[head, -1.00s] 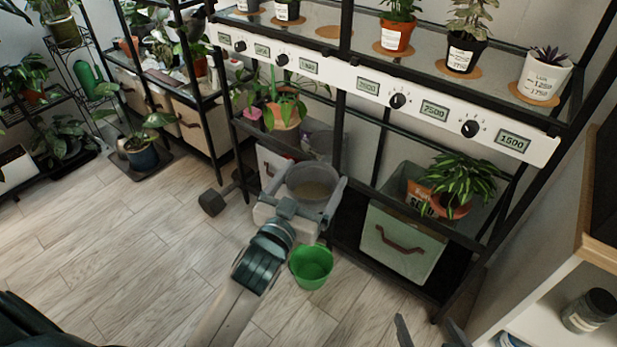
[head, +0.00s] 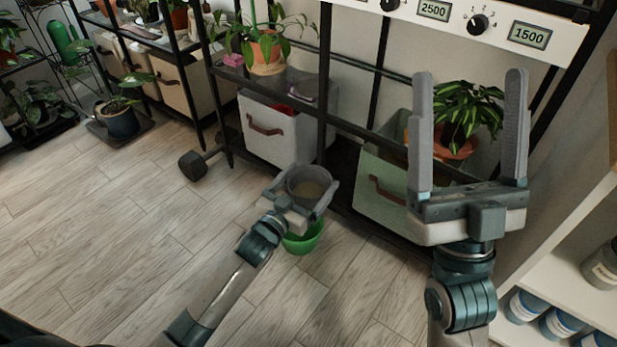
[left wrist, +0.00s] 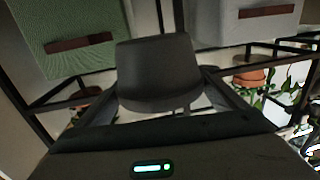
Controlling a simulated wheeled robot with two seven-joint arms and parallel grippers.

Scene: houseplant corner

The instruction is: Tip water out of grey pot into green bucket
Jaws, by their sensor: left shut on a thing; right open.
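The grey pot (head: 309,181) is held between the fingers of my left gripper (head: 312,190), with brownish contents showing inside it. It looks roughly upright in the head view. The pot also shows in the left wrist view (left wrist: 155,72), between both fingers. The green bucket (head: 303,240) stands on the floor below the pot, and the pot and gripper partly hide it. Whether the pot is directly over the bucket is hard to tell. My right gripper (head: 468,135) is open and empty, raised at the right in front of the shelf.
A black shelf rack stands behind, with a white bin (head: 270,130) and a pale green bin (head: 378,190) low down. A white shelf with jars (head: 560,320) is at the right.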

